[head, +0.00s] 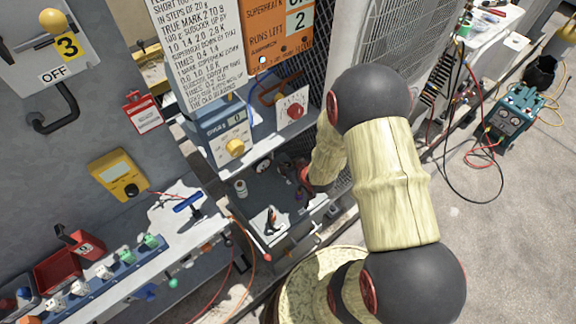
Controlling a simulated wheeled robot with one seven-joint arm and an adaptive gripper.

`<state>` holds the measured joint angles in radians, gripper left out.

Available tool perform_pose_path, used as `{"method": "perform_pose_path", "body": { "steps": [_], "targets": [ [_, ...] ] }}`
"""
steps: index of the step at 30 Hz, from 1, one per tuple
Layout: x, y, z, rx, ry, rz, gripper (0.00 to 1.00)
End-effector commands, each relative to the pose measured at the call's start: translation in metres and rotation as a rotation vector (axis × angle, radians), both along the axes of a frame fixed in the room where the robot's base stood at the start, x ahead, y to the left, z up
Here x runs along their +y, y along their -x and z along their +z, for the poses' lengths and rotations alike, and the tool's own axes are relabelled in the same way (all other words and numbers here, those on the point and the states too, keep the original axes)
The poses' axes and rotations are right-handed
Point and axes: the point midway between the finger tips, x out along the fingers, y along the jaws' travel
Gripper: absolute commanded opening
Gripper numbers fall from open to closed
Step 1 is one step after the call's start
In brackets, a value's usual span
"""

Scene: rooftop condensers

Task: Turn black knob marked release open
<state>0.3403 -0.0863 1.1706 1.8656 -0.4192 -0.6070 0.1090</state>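My arm reaches in from the lower right, bends at a dark elbow, and goes down into the recess below the grey control box. My gripper (285,165) is a small dark shape at the end of the arm in that recess. It is partly hidden and too small to show whether its fingers are open or shut. I cannot make out a black knob with a readable "release" mark. A white plate (262,224) with a small dark and orange part on it lies just below the gripper. Whether this is the release control is unclear.
A yellow knob (235,148) and a red knob (295,110) sit on panels above the recess. A blue-handled valve (188,203) stands on the ledge to the left. A yellow meter (118,175) hangs on the grey cabinet. Mesh and the condenser (400,40) border the right side.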

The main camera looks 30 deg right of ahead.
Motion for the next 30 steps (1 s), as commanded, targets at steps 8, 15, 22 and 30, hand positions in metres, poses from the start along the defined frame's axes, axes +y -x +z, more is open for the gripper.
{"method": "perform_pose_path", "body": {
  "steps": [8,15,22,30],
  "targets": [
    [-0.0029,-0.0004,0.0018,0.002,0.001,0.071,0.0],
    [-0.0045,-0.001,0.0032,0.002,0.0,0.218,0.0],
    [-0.0054,-0.002,0.0034,0.0,0.0,0.345,0.0],
    [-0.0054,-0.0021,0.0016,-0.003,0.001,0.412,0.0]
  ]
}}
